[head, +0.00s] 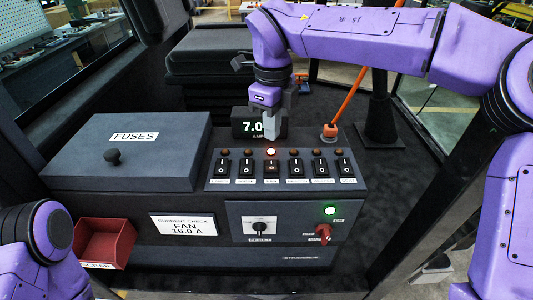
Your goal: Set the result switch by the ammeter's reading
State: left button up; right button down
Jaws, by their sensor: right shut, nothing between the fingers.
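The ammeter (243,124) is a small black display at the back of the console; it shows 7.0, and its right side is hidden behind my right gripper. My right gripper (272,133) is shut and empty, pointing down in front of the ammeter, above the switch row. The result switch (260,228) is a black rotary knob on a pale panel on the console's front; its label is too small to read surely. A white card (183,225) reads CURRENT CHECK, FAN, and what looks like 16.0 A. My left gripper is out of view.
Several black rocker switches (271,169) line the console top; the third lamp (271,152) glows. A red knob (323,231) sits below a lit green lamp (330,210). A fuse box (160,150) and red bin (103,242) stand left; an orange-handled lever (345,105) stands behind.

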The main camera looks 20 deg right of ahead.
aim_at(259, 227)
jog(key=k, duration=1)
